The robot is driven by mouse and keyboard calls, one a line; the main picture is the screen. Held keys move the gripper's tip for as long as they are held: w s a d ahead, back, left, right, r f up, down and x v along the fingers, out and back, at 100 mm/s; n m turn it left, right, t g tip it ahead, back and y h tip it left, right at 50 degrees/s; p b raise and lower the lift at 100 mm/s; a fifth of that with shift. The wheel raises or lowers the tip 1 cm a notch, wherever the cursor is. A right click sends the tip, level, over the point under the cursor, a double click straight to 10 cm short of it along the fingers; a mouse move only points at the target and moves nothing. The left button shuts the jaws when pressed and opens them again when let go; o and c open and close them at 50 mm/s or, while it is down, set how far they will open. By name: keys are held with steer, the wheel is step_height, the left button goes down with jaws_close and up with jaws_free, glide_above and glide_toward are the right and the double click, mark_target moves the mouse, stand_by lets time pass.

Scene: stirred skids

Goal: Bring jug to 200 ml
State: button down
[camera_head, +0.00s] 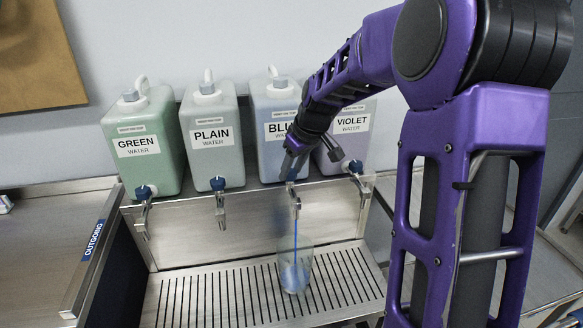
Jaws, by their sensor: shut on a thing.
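A clear jug (303,268) stands upright on the slotted drip tray below the blue water tap (296,200). A thin blue stream (295,228) runs from that tap into the jug, and blue liquid shows in its lower part. Any volume marks on the jug are too small to read. My gripper (291,173) is shut on the tap's blue handle, just in front of the blue water container (272,105). My gripper and arm hide part of the handle and the container's label.
Containers of green water (148,160), plain water (212,162) and violet water (355,145) stand in the same row, each with a tap below. The drip tray (190,300) is clear left of the jug. A steel surface marked OUTGOING (40,240) lies at left.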

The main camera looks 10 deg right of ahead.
steer(key=shift+n+g+y, duration=0.3)
steer(key=shift+n+y, duration=0.1)
steer(key=shift+n, duration=0.8)
steer(key=shift+c, duration=2.2)
jaws_free()
steer(key=shift+d+r, duration=0.1)
steer(key=p+v, duration=0.1)
steer(key=v, duration=1.6)
steer(key=shift+r, duration=0.1)
